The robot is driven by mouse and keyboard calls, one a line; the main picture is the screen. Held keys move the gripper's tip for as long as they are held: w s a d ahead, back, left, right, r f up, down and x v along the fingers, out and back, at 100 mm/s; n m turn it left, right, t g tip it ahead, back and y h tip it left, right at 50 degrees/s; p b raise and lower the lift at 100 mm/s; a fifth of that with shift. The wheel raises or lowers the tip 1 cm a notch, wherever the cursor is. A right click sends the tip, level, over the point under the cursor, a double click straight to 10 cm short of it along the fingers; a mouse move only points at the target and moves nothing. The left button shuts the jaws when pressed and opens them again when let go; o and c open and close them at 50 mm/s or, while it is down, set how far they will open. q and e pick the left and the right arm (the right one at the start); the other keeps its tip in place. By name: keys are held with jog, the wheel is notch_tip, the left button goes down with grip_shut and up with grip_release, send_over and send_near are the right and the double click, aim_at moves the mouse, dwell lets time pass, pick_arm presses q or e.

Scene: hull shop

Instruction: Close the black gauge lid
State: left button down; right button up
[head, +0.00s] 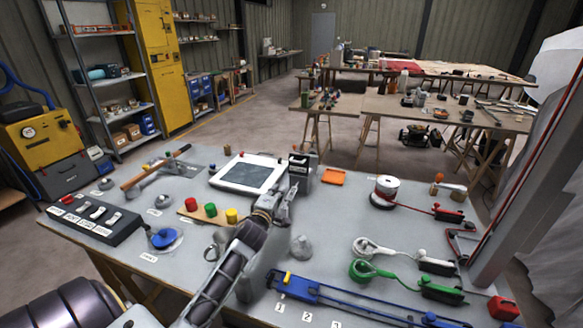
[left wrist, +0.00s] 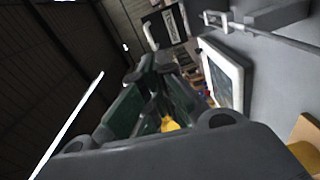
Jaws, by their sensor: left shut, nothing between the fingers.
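The gauge's black lid (head: 299,160) stands raised on a small dark box at the back middle of the table, just right of a white-framed panel. What seems to be the same dark lid, with a pale label, shows beyond my fingertips in the left wrist view (left wrist: 168,27). My left gripper (head: 286,203) is shut and empty, just in front of the gauge and below the lid. It also shows in the left wrist view (left wrist: 153,72). I cannot tell whether it touches the gauge, whose lower part it partly hides. My right gripper is not in view.
The white-framed panel (head: 226,176) lies close left of the gripper, and red, green and yellow buttons (head: 210,210) stand nearer. An orange pad (head: 334,177) lies right of the gauge. A grey cone-like piece (head: 301,248) and a blue rail (head: 350,304) are nearer me.

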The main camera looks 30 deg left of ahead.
pick_arm(q)
jog(key=shift+w+a+r+n+t, duration=0.4)
jog(key=shift+w+a+r, duration=0.1)
jog(key=shift+w, duration=0.2)
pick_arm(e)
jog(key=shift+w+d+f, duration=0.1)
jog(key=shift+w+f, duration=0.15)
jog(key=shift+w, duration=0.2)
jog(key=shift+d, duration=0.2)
pick_arm(q)
jog(key=shift+w, duration=0.15)
